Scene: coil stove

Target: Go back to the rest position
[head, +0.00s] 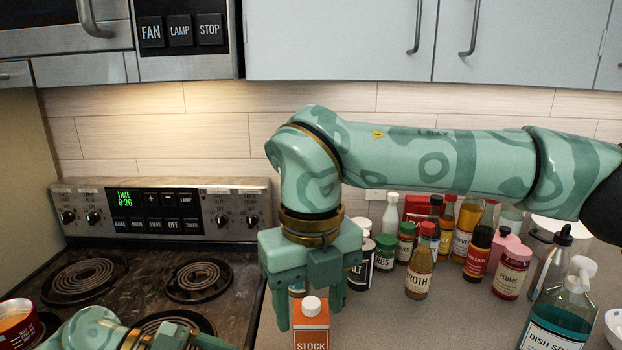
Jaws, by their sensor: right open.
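My right arm reaches in from the right across the picture, over the counter. Its gripper (310,316) points down and is open. An orange stock carton (311,338) with a white cap shows between its two fingers in the picture. I cannot tell whether the fingers touch the carton, and the carton's lower part is cut off by the frame. My left arm shows low at the left, over the stove (130,262). Its gripper (180,337) is only partly in view at the bottom edge, and its fingers are not clear.
Several bottles and jars, among them a broth bottle (418,274) and a plums jar (511,272), stand behind and right of the right gripper. A dish soap bottle (556,318) stands at front right. A red can (17,326) is at the left edge. Cabinets (340,38) hang above.

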